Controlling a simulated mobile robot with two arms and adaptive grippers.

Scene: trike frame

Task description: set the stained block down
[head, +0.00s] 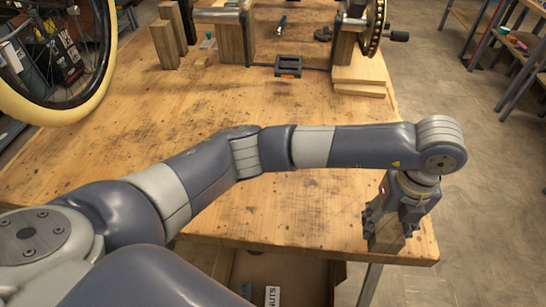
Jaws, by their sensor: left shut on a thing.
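My left gripper (390,212) points down over the near right corner of the wooden workbench (300,215). It is shut on a brown wooden block (387,236), the stained block, whose lower part shows below the fingers. The block is at or just above the bench top; I cannot tell whether it touches. Its upper part is hidden by the fingers. My right gripper is not in view.
The bench's right and front edges are close to the block. Wooden posts (165,45) and a trike frame stand at the back, with a pedal (288,66) and stacked boards (360,78). A wheel (60,60) is at the left.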

